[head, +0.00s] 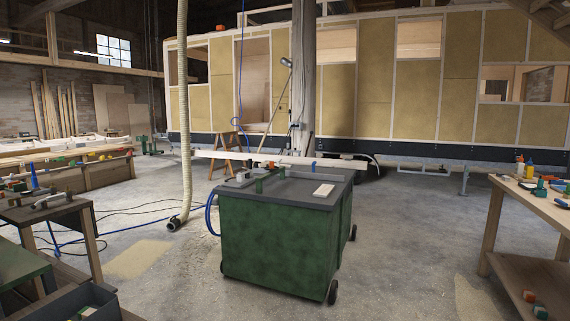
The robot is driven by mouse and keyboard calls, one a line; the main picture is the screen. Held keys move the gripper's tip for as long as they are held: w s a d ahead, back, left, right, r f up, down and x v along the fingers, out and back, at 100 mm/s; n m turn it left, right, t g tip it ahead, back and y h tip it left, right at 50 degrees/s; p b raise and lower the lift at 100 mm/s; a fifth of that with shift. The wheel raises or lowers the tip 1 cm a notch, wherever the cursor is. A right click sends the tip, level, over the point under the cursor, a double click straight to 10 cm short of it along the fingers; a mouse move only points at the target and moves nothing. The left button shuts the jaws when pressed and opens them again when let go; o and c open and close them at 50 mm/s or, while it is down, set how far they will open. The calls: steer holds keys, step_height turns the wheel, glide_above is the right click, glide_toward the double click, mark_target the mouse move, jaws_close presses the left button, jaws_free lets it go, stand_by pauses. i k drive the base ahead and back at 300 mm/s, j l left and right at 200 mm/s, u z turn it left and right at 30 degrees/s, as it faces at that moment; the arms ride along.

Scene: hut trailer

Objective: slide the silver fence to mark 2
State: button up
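I cannot clearly pick out a silver fence or a mark 2 in the head view. A long pale bar (225,155) runs level just behind the green wheeled cabinet (275,240); I cannot tell whether the fence is part of it. My gripper is not in view.
A wooden bench (535,205) with small items stands at the right. A dark-topped table (55,212) stands at the left. A pale hose (184,120) hangs down to the floor, and blue hose (209,215) loops beside the cabinet. Concrete floor is open right of the cabinet.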

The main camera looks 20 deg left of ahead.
mark_target(303, 175)
steer(key=i+j, duration=0.75)
steer(key=j, duration=0.3)
steer(key=i+j, duration=1.15)
steer(key=i, duration=0.2)
steer(key=i+j+z, duration=0.1)
steer(key=i+j, duration=1.05)
steer(key=i, duration=0.15)
steer(key=i+j, duration=0.1)
steer(key=j, duration=0.4)
steer(key=i+j, duration=0.15)
steer(key=j, duration=0.3)
steer(key=i+j, duration=0.1)
steer(key=j, duration=0.4)
steer(key=i+j, duration=0.1)
steer(key=j, duration=0.4)
steer(key=i+j, duration=0.1)
steer(key=j, duration=1.15)
steer(key=z, duration=0.05)
